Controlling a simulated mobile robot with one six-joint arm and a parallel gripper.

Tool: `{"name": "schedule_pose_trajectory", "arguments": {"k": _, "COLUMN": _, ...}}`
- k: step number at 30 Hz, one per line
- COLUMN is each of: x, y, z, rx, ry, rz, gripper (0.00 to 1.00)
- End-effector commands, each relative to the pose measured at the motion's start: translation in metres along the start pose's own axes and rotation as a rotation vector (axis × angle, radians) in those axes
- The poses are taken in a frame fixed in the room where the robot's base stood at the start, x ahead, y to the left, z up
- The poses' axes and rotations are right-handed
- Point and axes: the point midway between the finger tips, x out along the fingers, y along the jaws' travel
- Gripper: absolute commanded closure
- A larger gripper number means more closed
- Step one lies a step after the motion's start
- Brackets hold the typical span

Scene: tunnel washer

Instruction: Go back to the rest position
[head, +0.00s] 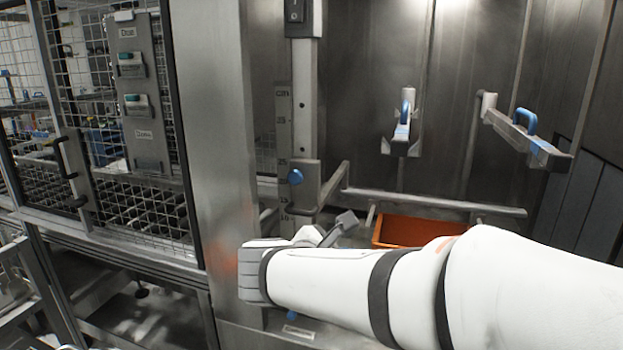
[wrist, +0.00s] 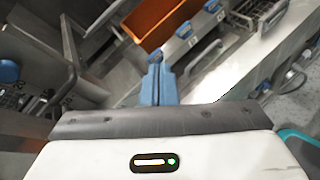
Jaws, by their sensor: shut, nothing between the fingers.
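My gripper shows in the wrist view (wrist: 156,62), with its blue fingers together and nothing between them. In the head view my white arm reaches in from the lower right towards the steel post, and its fingers are hidden or too small to make out there. An orange bin (head: 415,232) stands behind my arm in the head view, partly covered by it. The same orange bin (wrist: 152,22) shows beyond my fingertips in the wrist view, apart from them as far as I can tell.
A mesh guard door (head: 120,130) with a handle stands at the left. An upright steel post (head: 298,130) with a scale and a blue knob (head: 295,177) rises behind my wrist. Blue-handled brackets (head: 403,125) and (head: 530,140) stick out from the back wall. A horizontal rail (head: 435,201) crosses above the bin.

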Motion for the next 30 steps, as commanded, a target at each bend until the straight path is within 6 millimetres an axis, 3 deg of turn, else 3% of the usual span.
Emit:
{"name": "schedule_pose_trajectory", "arguments": {"k": 1, "x": 0.014, "y": -0.036, "z": 0.006, "rx": 0.149, "ry": 0.052, "rz": -0.109, "gripper": 1.00}}
{"name": "schedule_pose_trajectory", "arguments": {"k": 6, "x": 0.026, "y": -0.133, "z": -0.004, "rx": 0.690, "ry": 0.200, "rz": -0.448, "gripper": 1.00}}
{"name": "schedule_pose_trajectory", "arguments": {"k": 9, "x": 0.019, "y": -0.174, "z": -0.016, "rx": 1.035, "ry": 0.249, "rz": -0.637, "gripper": 1.00}}
{"name": "schedule_pose_trajectory", "arguments": {"k": 12, "x": 0.008, "y": -0.200, "z": -0.028, "rx": 1.368, "ry": 0.273, "rz": -0.802, "gripper": 1.00}}
{"name": "schedule_pose_trajectory", "arguments": {"k": 15, "x": -0.002, "y": -0.213, "z": -0.038, "rx": 1.646, "ry": 0.280, "rz": -0.930, "gripper": 1.00}}
{"name": "schedule_pose_trajectory", "arguments": {"k": 20, "x": -0.011, "y": -0.218, "z": -0.046, "rx": 1.916, "ry": 0.281, "rz": -1.046, "gripper": 1.00}}
{"name": "schedule_pose_trajectory", "arguments": {"k": 30, "x": -0.012, "y": -0.218, "z": -0.047, "rx": 1.973, "ry": 0.281, "rz": -1.070, "gripper": 1.00}}
